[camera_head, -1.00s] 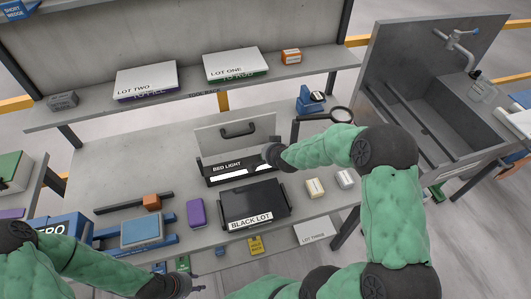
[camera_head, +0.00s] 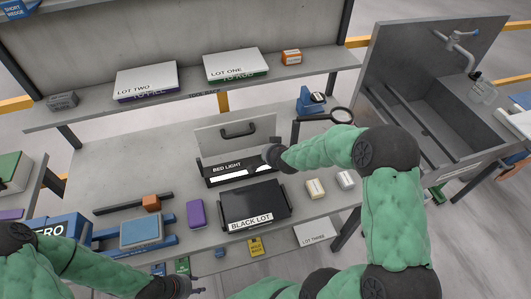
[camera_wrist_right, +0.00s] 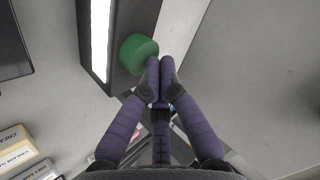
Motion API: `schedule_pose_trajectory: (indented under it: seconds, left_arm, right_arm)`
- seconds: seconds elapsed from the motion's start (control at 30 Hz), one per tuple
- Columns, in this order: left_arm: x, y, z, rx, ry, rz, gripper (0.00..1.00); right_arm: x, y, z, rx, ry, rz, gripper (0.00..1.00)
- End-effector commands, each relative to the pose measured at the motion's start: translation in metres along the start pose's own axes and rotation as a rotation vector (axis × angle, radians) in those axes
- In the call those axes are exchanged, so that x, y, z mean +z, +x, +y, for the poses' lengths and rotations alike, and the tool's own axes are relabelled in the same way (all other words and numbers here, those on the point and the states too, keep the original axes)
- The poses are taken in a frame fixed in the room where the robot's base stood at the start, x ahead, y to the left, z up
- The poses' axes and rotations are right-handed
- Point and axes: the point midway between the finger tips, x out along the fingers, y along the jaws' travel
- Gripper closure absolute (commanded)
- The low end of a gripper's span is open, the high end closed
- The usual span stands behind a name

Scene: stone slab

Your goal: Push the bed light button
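The bed light unit (camera_head: 236,169) is a dark box with a "BED LIGHT" label and a lit white strip, at the middle of the bench. Its round green button (camera_wrist_right: 138,53) shows in the right wrist view beside the bright strip. My right gripper (camera_head: 267,154) is at the unit's right end; in the right wrist view its purple fingers (camera_wrist_right: 160,68) are together and empty, with their tips right beside the button. I cannot tell whether they touch it. The button is hidden in the head view. My left gripper (camera_head: 190,287) is low at the bench's front edge, its fingers unclear.
A black lot tray (camera_head: 252,203) lies just in front of the unit. A panel with a handle (camera_head: 238,130) stands behind it. A magnifier (camera_head: 341,115) is to the right. A purple box (camera_head: 196,213) and a blue block (camera_head: 142,231) lie to the left.

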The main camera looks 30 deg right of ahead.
Motion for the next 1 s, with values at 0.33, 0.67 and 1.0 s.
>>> schedule_pose_trajectory:
  seconds: [0.33,0.67,1.0]
  left_arm:
    - [0.001,-0.026,0.009,0.0,0.0,0.0,0.6]
    - [0.002,-0.047,0.017,0.0,0.0,0.0,0.6]
    - [0.002,-0.046,0.016,0.0,0.0,0.0,0.6]
  right_arm:
    - [-0.001,-0.02,-0.008,0.015,0.003,-0.032,1.0]
    - [-0.019,-0.038,-0.025,0.008,0.0,-0.02,1.0]
    - [-0.02,-0.037,-0.025,0.007,-0.001,-0.017,1.0]
